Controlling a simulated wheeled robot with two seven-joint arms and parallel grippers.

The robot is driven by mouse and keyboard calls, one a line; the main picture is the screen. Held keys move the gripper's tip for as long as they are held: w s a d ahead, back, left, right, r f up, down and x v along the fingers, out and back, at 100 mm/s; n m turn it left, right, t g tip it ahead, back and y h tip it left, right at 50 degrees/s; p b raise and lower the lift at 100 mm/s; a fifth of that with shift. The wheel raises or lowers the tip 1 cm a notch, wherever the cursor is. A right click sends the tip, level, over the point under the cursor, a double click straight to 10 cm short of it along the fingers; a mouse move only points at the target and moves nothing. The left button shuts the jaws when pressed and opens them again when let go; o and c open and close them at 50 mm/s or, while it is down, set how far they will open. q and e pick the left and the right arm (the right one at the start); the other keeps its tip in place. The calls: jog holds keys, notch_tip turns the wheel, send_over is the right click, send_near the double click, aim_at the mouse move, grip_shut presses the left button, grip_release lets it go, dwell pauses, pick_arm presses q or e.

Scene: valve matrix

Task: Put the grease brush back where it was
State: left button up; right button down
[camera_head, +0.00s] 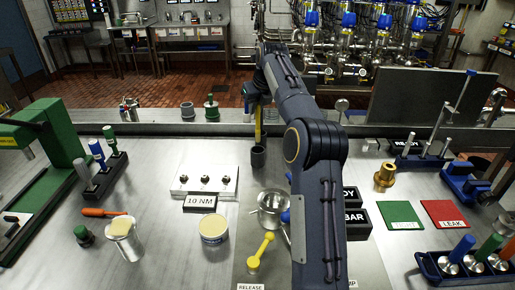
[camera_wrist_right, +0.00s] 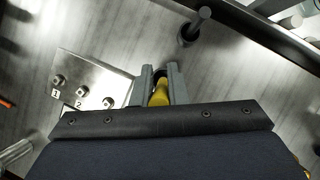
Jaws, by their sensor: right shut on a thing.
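My right gripper (camera_head: 257,98) is at the back middle of the table, shut on the yellow-handled grease brush (camera_head: 258,124). The brush hangs down from the jaws, roughly upright. A dark round cup (camera_head: 258,156) stands just below it; I cannot tell whether the brush's lower end is inside the cup or above it. In the right wrist view the yellow handle (camera_wrist_right: 160,94) shows between the two grey fingers (camera_wrist_right: 160,82). The brush's bristle end is not clearly seen. My left gripper is not in view.
A bolt plate (camera_head: 205,181) marked 10 NM is left of the cup. My right arm covers part of the middle. A green press (camera_head: 50,150) stands at left, a low ledge (camera_head: 150,129) behind.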

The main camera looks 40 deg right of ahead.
aim_at(257, 120)
notch_tip(257, 120, down, 5)
jog(key=shift+s+r+b, duration=0.1)
jog(key=shift+s+b, duration=0.05)
jog(key=shift+b, duration=0.4)
jog(key=shift+f+b, duration=0.3)
jog(key=shift+f, duration=1.9)
jog(key=shift+f, duration=0.15)
jog(key=c, duration=1.5)
grip_release()
jog(key=shift+o, duration=0.3)
